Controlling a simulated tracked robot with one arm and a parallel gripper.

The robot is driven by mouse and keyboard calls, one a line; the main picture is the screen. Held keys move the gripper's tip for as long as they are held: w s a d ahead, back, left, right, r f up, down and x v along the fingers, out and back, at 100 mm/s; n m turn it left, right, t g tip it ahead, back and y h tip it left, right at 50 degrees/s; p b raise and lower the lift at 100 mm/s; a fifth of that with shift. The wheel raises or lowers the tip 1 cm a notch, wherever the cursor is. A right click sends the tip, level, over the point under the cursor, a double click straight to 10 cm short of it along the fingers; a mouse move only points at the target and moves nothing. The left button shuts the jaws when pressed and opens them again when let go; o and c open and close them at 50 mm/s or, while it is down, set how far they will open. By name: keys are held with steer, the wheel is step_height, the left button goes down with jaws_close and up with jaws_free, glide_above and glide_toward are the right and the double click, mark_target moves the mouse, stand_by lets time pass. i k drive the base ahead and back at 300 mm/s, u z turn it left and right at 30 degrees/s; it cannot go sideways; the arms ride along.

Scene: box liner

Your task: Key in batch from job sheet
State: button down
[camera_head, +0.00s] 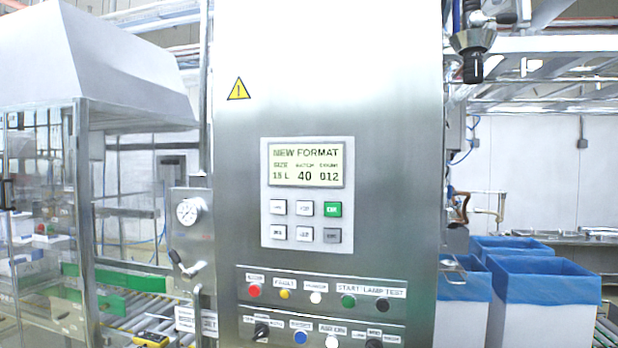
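A steel control cabinet (385,180) stands upright in the middle of the view. Its keypad panel (305,255) carries a lit display (307,167) reading NEW FORMAT, with SIZE, BATCH and COUNT columns. Batch reads 40 and count 012; size looks like 15 L or 18 L. Below are two rows of keys: a green key (332,209) at upper right, a grey key (332,235) under it, and several white keys with small, unclear legends. I cannot make out a job sheet. My gripper is not in view.
Below the keypad are rows of coloured buttons, including a red button (254,290), and black knobs. A pressure gauge (190,211) sits left of the cabinet. Blue-lined boxes (545,285) stand right. A clear-walled machine (60,200) and roller conveyor (130,318) are left.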

mark_target(303, 207)
steer(key=i, duration=1)
